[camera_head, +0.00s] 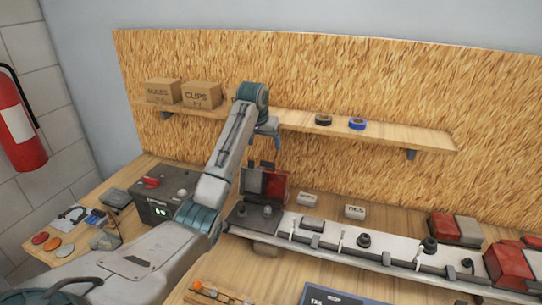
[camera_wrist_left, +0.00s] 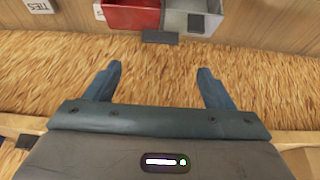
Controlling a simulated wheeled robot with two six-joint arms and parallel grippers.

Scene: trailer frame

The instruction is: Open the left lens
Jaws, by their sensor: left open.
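The left lamp has a red lens part (camera_head: 277,187) and a grey part (camera_head: 253,180) side by side, standing at the left end of a pale beam (camera_head: 335,240). In the left wrist view the red part (camera_wrist_left: 130,15) and the grey part (camera_wrist_left: 192,15) show at the top edge, partly cut off, with a dark tab (camera_wrist_left: 160,37) between them. My left gripper (camera_head: 270,140) is just above and behind the lamp, apart from it. Its two fingers (camera_wrist_left: 160,72) are spread and empty, with bare board between them. My right gripper is not in view.
A wooden shelf (camera_head: 420,136) with cartons (camera_head: 202,94) and tape rolls (camera_head: 357,123) runs behind my left gripper. A TIES box (camera_head: 355,212) sits behind the beam. A second red and grey lamp (camera_head: 470,231) stands at the right. A dark control box (camera_head: 165,195) is at the left.

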